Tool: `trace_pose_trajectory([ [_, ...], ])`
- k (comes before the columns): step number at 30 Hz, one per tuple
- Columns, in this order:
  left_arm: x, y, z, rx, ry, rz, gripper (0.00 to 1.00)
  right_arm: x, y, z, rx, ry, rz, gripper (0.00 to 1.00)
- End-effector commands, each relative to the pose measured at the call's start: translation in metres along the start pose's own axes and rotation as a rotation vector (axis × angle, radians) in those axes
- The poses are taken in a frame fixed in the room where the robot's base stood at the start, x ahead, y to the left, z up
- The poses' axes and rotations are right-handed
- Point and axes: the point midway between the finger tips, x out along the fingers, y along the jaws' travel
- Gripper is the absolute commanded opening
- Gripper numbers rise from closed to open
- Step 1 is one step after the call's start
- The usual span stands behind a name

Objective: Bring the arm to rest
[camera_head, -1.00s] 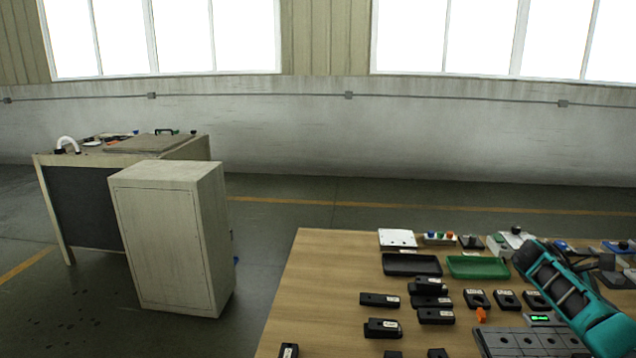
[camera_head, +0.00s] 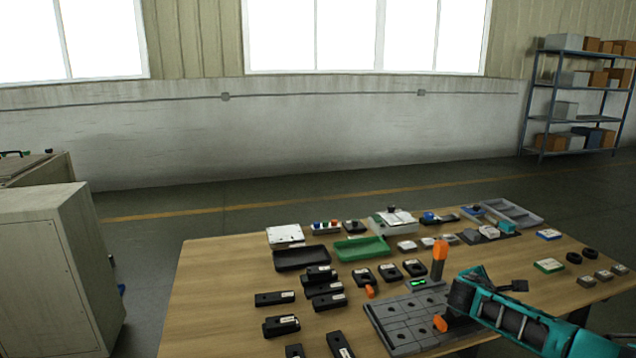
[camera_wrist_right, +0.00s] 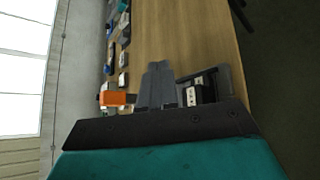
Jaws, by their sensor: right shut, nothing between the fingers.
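My right arm (camera_head: 520,318), teal and black, reaches in from the lower right in the head view, over the near right part of the table. Its fingers are not clearly made out there. In the right wrist view my right gripper (camera_wrist_right: 158,84) shows as two grey fingers closed together with nothing between them. An orange piece (camera_wrist_right: 117,99) shows just left of the fingers, and a dark block with a white label (camera_wrist_right: 200,93) shows to their right; I cannot tell whether either touches them. My left gripper is not in view.
The wooden table (camera_head: 215,290) carries a grey slotted plate (camera_head: 393,320), an upright orange-topped piece (camera_head: 439,255), a black tray (camera_head: 301,258), a green tray (camera_head: 361,249) and several black blocks. A cabinet (camera_head: 55,270) stands left, a shelf rack (camera_head: 575,100) back right. Floor between is clear.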

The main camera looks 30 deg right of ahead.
Motion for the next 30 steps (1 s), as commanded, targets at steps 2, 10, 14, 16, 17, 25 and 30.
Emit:
trace_pose_trajectory([
  [2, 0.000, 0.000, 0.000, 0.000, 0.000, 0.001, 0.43, -0.019, -0.026, -0.037, 0.033, 0.159, 0.042, 0.00],
  [10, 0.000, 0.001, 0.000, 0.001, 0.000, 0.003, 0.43, -0.125, -0.111, -0.129, 0.230, 0.713, 0.012, 0.00],
  [14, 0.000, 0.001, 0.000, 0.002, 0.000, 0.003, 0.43, -0.180, -0.143, -0.147, 0.323, 0.915, -0.069, 0.00],
  [16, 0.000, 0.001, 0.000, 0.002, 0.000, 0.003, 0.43, -0.209, -0.158, -0.152, 0.370, 1.008, -0.119, 0.00],
  [17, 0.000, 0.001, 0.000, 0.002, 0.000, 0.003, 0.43, -0.221, -0.163, -0.153, 0.391, 1.046, -0.142, 0.00],
  [25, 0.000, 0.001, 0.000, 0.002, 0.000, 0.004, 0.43, -0.287, -0.198, -0.172, 0.606, 1.191, -0.309, 0.00],
  [30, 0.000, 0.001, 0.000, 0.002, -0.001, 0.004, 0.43, -0.316, -0.215, -0.191, 0.766, 1.195, -0.402, 0.00],
])
